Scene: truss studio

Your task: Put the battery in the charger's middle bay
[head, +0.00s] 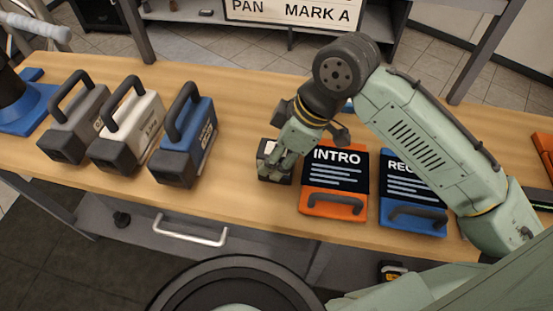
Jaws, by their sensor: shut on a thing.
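A small black block with a pale patch (266,176), seemingly the charger, stands on the table near its front edge. My gripper (279,168) points down over this block, with its fingers at the block's right part. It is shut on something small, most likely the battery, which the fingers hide. The bays cannot be made out at this size. I cannot tell whether the held thing is inside a bay or just above it.
Grey (74,127), white (127,133) and blue (186,142) handled cases stand left on the wooden table (235,105). An orange "INTRO" board (334,180) and a blue board (412,195) lie close right of my gripper. Bare wood lies between blue case and block.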

